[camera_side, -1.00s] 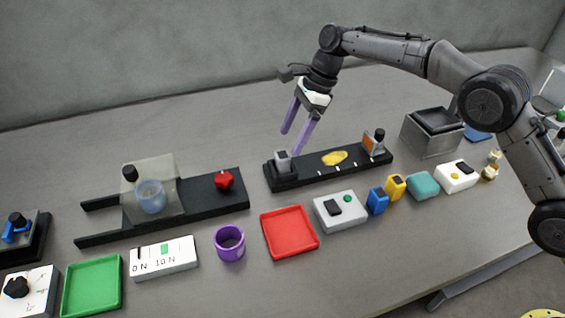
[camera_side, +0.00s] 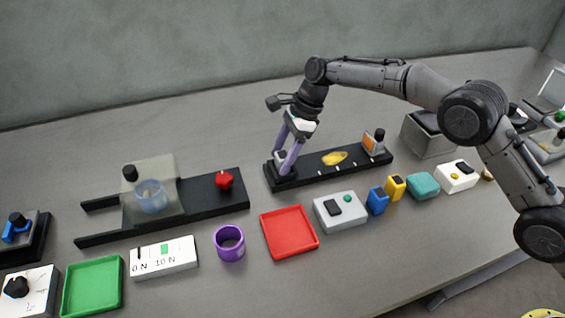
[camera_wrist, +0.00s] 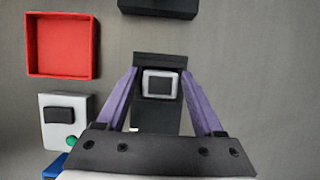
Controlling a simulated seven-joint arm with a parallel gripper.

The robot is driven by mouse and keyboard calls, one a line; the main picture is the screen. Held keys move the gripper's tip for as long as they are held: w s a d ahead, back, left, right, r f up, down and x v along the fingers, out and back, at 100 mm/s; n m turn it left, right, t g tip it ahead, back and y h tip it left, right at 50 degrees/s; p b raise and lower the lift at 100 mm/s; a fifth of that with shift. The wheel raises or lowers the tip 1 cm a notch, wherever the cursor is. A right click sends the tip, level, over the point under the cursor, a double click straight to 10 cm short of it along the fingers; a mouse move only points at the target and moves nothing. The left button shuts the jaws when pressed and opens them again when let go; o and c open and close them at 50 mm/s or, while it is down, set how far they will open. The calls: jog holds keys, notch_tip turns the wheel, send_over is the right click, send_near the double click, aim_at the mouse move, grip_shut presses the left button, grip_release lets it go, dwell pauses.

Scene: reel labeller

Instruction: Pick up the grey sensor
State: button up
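The grey sensor (camera_wrist: 160,84) is a small block with a dark square on top. It sits on the left end of a black base (camera_side: 312,168) in the side view. My gripper (camera_side: 283,161) is low at that end, with its two purple fingers around the sensor. In the side view the fingers partly hide the sensor.
A yellow piece (camera_side: 334,158) and an orange-and-grey block (camera_side: 373,143) are farther right on the same base. A red tray (camera_side: 290,232) and a grey box with a button (camera_side: 341,212) stand in front. A black rail with a red knob (camera_side: 224,181) is to the left.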

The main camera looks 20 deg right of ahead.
grip_shut()
jog(key=shift+r, duration=0.1)
